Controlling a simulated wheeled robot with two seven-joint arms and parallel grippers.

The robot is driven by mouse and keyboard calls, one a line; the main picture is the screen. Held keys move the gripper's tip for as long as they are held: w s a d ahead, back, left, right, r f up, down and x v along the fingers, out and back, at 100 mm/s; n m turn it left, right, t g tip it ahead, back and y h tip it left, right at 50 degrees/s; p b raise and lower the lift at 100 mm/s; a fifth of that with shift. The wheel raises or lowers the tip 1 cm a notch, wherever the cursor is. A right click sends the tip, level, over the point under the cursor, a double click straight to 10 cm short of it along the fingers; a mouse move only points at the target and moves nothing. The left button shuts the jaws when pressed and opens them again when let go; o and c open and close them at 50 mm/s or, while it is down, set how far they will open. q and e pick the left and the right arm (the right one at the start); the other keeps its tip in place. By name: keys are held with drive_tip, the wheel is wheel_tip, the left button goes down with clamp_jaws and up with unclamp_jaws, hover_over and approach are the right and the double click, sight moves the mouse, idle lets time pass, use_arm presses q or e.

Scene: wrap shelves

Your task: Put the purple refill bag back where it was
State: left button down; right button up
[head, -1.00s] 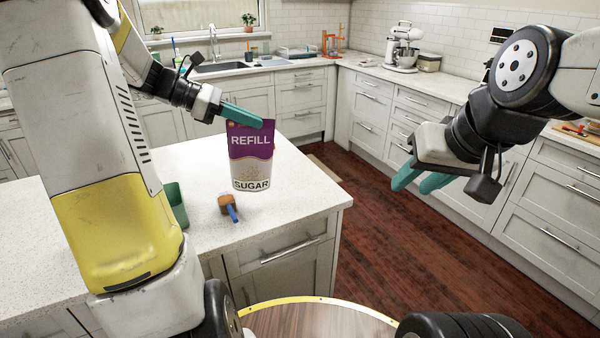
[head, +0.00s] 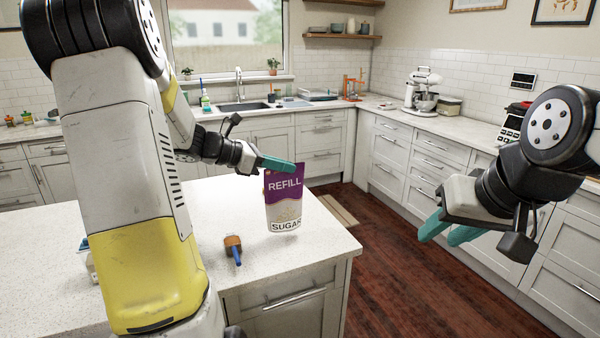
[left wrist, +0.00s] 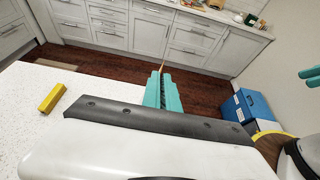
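The purple refill bag (head: 284,205), labelled REFILL SUGAR, is upright over the kitchen island. My left gripper (head: 280,164) is shut on its top edge from the left. I cannot tell for sure whether the bag's bottom touches the counter. In the left wrist view the teal fingers of my left gripper (left wrist: 163,92) are close together, with only a thin edge of the bag (left wrist: 161,69) showing beyond them. My right gripper (head: 449,233) is open and empty, over the floor to the right of the island.
The white island (head: 205,210) holds a brush (head: 233,246) with a blue handle, left of the bag. Wooden wall shelves (head: 327,37) hang at the back above the far counter. A blue box (left wrist: 254,107) stands on the floor. Open floor (head: 385,270) lies right of the island.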

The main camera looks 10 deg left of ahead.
use_arm(q)
drive_tip(key=w+f, duration=0.4)
drive_tip(key=w, duration=0.2)
drive_tip(key=shift+w+a, duration=0.2)
drive_tip(key=shift+w, duration=0.15)
drive_tip(key=shift+f, duration=0.2)
drive_tip(key=c, duration=1.6)
unclamp_jaws()
drive_tip(key=shift+c, duration=0.2)
